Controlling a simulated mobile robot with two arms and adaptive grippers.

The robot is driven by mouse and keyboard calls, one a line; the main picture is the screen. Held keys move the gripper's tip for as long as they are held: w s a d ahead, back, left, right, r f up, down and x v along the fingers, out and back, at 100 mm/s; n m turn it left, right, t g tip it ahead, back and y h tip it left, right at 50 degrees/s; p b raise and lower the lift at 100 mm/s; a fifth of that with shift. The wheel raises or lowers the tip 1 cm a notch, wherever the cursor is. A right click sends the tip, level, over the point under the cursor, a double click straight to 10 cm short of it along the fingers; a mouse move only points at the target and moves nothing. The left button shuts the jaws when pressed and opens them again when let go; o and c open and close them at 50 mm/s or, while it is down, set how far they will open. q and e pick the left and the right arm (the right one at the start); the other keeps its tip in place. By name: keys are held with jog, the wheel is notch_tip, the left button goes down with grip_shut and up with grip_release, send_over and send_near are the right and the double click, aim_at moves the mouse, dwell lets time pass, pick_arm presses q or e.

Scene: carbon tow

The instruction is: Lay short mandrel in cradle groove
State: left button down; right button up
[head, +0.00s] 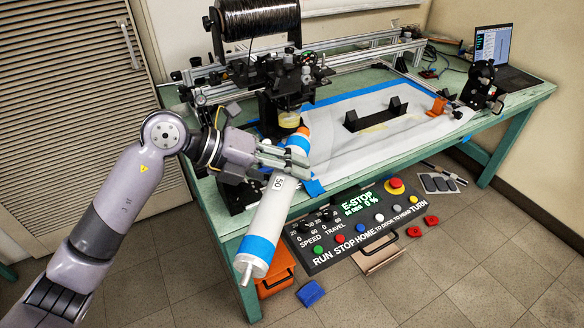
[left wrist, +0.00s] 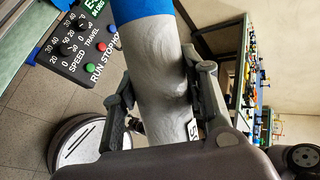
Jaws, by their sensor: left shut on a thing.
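The short mandrel (head: 268,212) is a pale grey cylinder with blue bands, a "50" label and a metal stub at its near end. My left gripper (head: 290,160) is shut around its middle, and it lies tilted in front of the bench's left part. In the left wrist view, the mandrel (left wrist: 155,60) sits between both fingers (left wrist: 160,85). The black cradle (head: 376,116) with two raised supports stands on the white sheet, right of the gripper and apart from the mandrel. Its groove is too small to make out. My right gripper is not in view.
A winding machine with a black spool (head: 255,18) stands behind the gripper. A control panel (head: 355,222) hangs at the bench front. A black tailstock-like unit (head: 482,85) and a laptop (head: 505,55) are at the right. The white sheet (head: 330,150) around the cradle is mostly clear.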

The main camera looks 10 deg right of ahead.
pick_arm(q)
jog(key=s+a+f+n+t, duration=0.2)
jog(key=s+a+f, duration=0.1)
jog(key=a, duration=0.4)
jog(key=s+a+f+n+t+y, duration=0.1)
jog(key=s+a+f+n+t, duration=0.1)
jog(key=a+f, duration=0.4)
jog(key=s+a+f+n+t+y, duration=0.1)
jog(key=s+a+f+n+t, duration=0.1)
jog(key=a, duration=0.8)
jog(key=shift+s+a+f, duration=0.2)
jog(key=shift+s+f, duration=0.6)
jog(key=shift+f, duration=0.55)
